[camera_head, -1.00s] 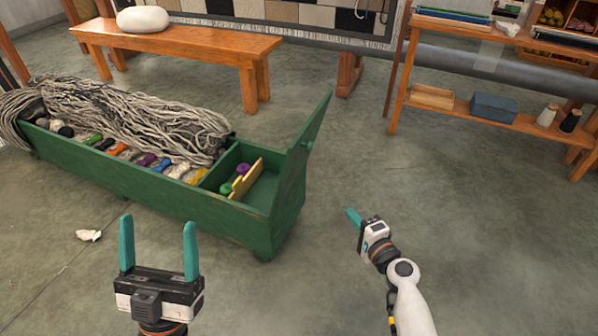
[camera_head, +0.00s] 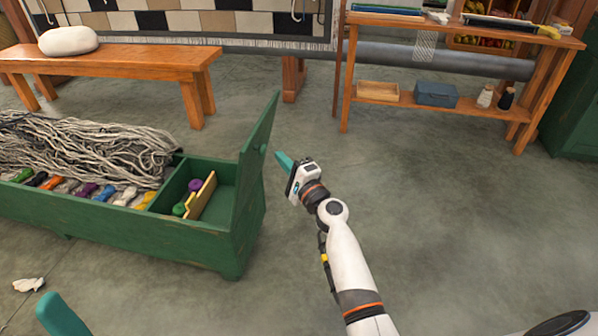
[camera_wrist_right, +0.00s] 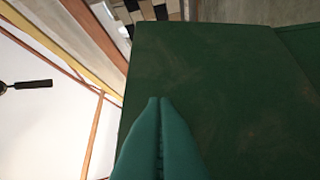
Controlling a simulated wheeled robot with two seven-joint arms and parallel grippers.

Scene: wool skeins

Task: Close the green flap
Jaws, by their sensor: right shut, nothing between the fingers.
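The green flap (camera_head: 257,172) stands upright, leaning slightly outward, at the right end of the long green chest (camera_head: 120,228). It also fills much of the right wrist view (camera_wrist_right: 230,90). My right gripper (camera_head: 281,158) is shut and empty, just right of the flap's outer face. In the wrist view its teal fingertips (camera_wrist_right: 160,100) point at the flap; I cannot tell whether they touch. Only one teal finger of my left gripper (camera_head: 60,314) shows.
Grey yarn (camera_head: 85,150) and several coloured skeins lie in the chest's left part. A wooden bench (camera_head: 120,62) with a white cushion (camera_head: 68,41) stands behind. A shelf (camera_head: 440,105) stands at the back right. The floor right of the chest is clear.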

